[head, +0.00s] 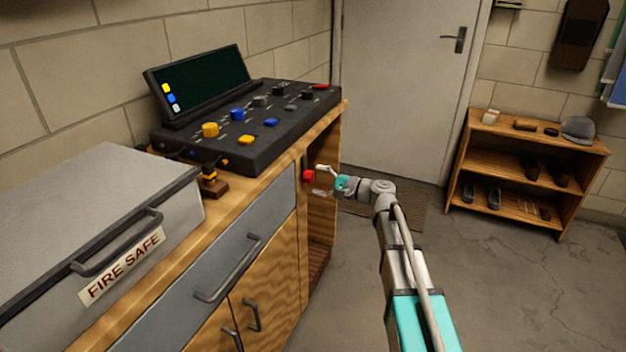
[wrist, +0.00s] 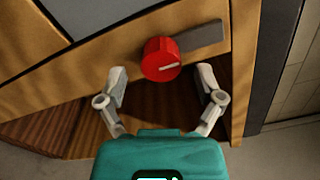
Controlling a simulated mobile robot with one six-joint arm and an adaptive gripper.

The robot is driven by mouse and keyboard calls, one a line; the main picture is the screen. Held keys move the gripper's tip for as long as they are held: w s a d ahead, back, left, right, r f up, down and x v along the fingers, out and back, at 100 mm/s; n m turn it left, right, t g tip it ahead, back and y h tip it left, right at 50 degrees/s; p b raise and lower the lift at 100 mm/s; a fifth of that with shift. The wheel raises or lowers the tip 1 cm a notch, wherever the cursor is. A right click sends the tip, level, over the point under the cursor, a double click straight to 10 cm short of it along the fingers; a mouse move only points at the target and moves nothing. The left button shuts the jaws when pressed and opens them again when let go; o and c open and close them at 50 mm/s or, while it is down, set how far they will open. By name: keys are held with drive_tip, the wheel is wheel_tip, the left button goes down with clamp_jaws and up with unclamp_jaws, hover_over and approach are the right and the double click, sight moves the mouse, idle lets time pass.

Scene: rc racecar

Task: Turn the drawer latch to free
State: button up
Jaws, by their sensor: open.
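The drawer latch is a red round knob (head: 309,175) on the bench front, just right of the grey drawer (head: 237,255). In the wrist view the red knob (wrist: 160,59) carries a pale mark tilted slightly from horizontal, and a grey bar (wrist: 203,38) extends from it up to the right. The drawer looks closed. My gripper (head: 321,180) is open in front of the knob. In the wrist view my gripper (wrist: 166,80) has a finger on each side, a little below the knob, and neither finger appears to touch it.
A fire safe box (head: 100,215), a black control panel (head: 250,115) and a small wooden stand (head: 212,188) are on the bench top. Below the knob is an open recess (head: 322,215). A wooden shelf (head: 525,165) stands at the right near the door (head: 400,80).

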drive_tip(key=v, duration=0.9)
drive_tip(key=shift+s+d, duration=0.2)
drive_tip(key=shift+s, duration=0.05)
drive_tip(key=s+d+f+n+g+h, duration=0.2)
drive_tip(key=s+f+n+g+h, duration=0.25)
drive_tip(key=s+f+h, duration=0.65)
drive_tip(key=s+d+f+n+g+h, duration=0.25)
drive_tip(key=s+d+f+h, duration=0.4)
drive_tip(key=s+d, duration=0.4)
wheel_tip(320, 180, up, 32)
drive_tip(key=p, duration=3.2)
drive_tip(key=shift+f+n+t+p, duration=0.2)
drive_tip(key=shift+n+t+p, duration=0.1)
drive_tip(key=shift+n+t, duration=0.1)
drive_tip(key=shift+w+d+y, duration=0.1)
drive_tip(key=shift+w+y, duration=0.05)
drive_tip(key=shift+y, duration=0.1)
drive_tip(key=shift+c, duration=0.3)
